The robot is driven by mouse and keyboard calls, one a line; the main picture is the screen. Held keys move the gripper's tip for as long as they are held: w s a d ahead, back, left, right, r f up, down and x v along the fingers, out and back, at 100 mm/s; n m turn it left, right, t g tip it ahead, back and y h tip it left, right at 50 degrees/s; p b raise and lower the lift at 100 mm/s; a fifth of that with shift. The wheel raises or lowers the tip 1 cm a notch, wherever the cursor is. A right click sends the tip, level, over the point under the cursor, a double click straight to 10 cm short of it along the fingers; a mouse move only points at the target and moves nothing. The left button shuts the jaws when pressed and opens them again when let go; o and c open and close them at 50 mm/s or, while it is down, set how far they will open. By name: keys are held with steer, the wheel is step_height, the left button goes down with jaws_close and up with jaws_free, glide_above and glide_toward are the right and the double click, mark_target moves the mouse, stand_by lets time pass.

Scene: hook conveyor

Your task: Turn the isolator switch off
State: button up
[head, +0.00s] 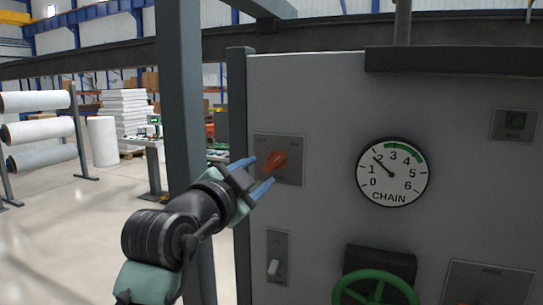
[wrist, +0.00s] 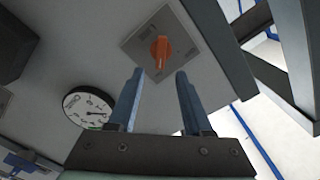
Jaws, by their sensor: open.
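The isolator switch is an orange rotary knob (head: 275,161) on a square grey plate (head: 293,174) on the cabinet's front, near its left edge. In the head view the knob looks tilted, its upper end to the right; the plate's lettering is too small to read surely. The knob also shows in the wrist view (wrist: 160,51), beyond the fingertips and roughly between their lines. My gripper (head: 256,174) is open, its two blue fingers just in front of the plate, one above the other in the head view. In the wrist view the gripper (wrist: 159,72) is empty and appears apart from the knob.
A round CHAIN gauge (head: 393,172) is right of the switch, its needle between 1 and 2. Below are a small toggle switch (head: 274,267) and a green handwheel (head: 376,287). A grey post (head: 184,120) stands left of the cabinet, close to my arm.

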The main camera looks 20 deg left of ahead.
mark_target(274, 162)
steer(key=w+p, duration=0.2)
steer(key=w, duration=0.6)
steer(key=shift+w+d+p, duration=0.1)
steer(key=shift+p, duration=0.2)
jaws_close()
